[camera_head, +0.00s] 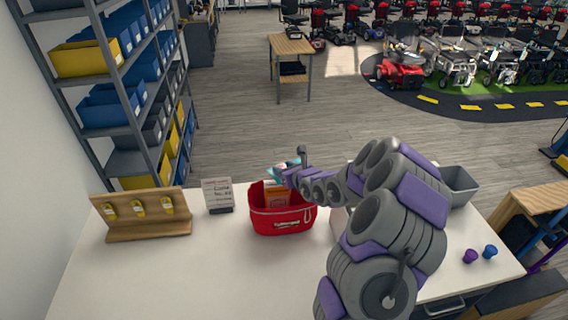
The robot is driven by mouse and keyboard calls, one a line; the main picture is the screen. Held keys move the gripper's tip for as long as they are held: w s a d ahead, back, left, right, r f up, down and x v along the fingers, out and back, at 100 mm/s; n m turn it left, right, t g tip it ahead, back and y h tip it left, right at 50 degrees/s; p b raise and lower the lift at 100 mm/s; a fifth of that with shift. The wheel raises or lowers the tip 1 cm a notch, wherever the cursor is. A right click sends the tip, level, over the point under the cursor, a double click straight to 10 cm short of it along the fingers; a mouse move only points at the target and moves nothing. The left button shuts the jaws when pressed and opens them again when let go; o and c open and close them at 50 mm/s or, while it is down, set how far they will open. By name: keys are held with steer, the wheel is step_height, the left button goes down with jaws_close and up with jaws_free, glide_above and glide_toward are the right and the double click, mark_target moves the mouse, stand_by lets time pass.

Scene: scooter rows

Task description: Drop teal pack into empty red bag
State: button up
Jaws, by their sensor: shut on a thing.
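The red bag (281,222) stands open on the white table, with a zip and a small clip on its front. An orange item (277,196) shows inside its mouth. The teal pack (279,169) is above the back of the bag, at the end of my arm, and only part of it shows. My gripper (285,173) is over the bag's mouth, shut on the teal pack. My arm hides much of the fingers and the table to the right of the bag.
A small printed card stand (218,195) stands left of the bag, and a wooden rack (142,214) with yellow tags is farther left. A grey bin (459,186) is at the right, partly behind my arm. Purple (470,256) and blue (490,251) small objects lie near the right edge. The front left tabletop is clear.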

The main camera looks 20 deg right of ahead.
steer(key=shift+d+f, duration=0.15)
steer(key=shift+f, duration=1.35)
steer(key=o, duration=1.2)
steer(key=shift+c, duration=0.2)
steer(key=shift+s, duration=0.1)
steer(key=b+v, duration=0.4)
steer(key=v, duration=1.3)
